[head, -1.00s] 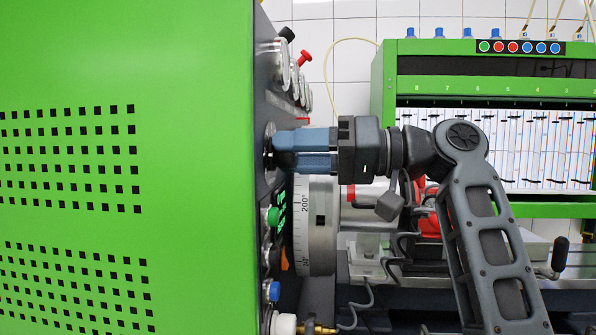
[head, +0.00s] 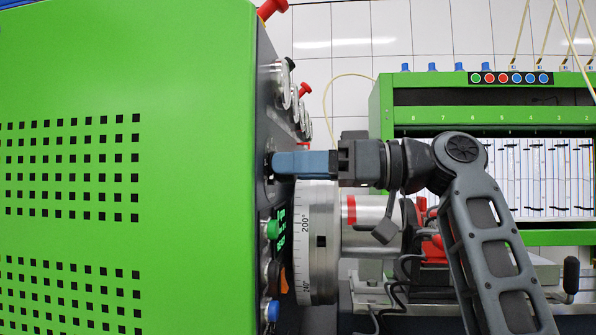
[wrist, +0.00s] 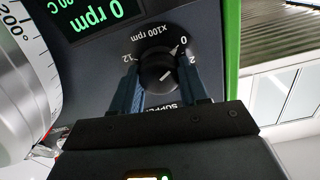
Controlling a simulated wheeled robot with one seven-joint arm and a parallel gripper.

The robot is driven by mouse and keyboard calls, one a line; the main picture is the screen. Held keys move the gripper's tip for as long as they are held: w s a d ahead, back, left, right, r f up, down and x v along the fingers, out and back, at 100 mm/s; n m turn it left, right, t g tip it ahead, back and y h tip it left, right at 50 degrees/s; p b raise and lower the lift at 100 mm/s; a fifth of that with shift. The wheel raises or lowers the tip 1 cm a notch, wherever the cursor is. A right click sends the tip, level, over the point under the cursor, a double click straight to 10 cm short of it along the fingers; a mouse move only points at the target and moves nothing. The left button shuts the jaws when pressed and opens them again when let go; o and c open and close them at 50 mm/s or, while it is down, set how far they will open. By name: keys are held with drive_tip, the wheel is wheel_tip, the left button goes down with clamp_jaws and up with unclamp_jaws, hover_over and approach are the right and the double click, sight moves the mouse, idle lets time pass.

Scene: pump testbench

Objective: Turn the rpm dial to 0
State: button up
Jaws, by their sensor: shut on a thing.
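The rpm dial (wrist: 158,74) is a round black knob on the dark panel, marked "x100 rpm", with 0, 2 and 12 around it. A short white line shows on its face, slanting toward the upper right of the wrist view, roughly on the side of the 0 and 2. My gripper (wrist: 162,70) is shut on the dial, one blue finger on each side of it. In the head view my gripper (head: 276,163) reaches the panel from the right, and the fingers and the panel's edge mostly hide the dial. The display (wrist: 98,15) reads 0 rpm.
A silver graduated ring (head: 318,245) sits just below my fingers and also shows at the left of the wrist view (wrist: 22,70). Gauges (head: 283,88) and a green button (head: 272,229) line the panel. The green cabinet (head: 70,100) fills the left.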

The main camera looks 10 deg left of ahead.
drive_tip(key=shift+a+f, duration=0.15)
drive_tip(key=o, duration=1)
drive_tip(key=shift+o, duration=0.2)
drive_tip(key=d, duration=0.8)
drive_tip(key=shift+s, duration=0.2)
drive_tip(key=shift+s, duration=0.1)
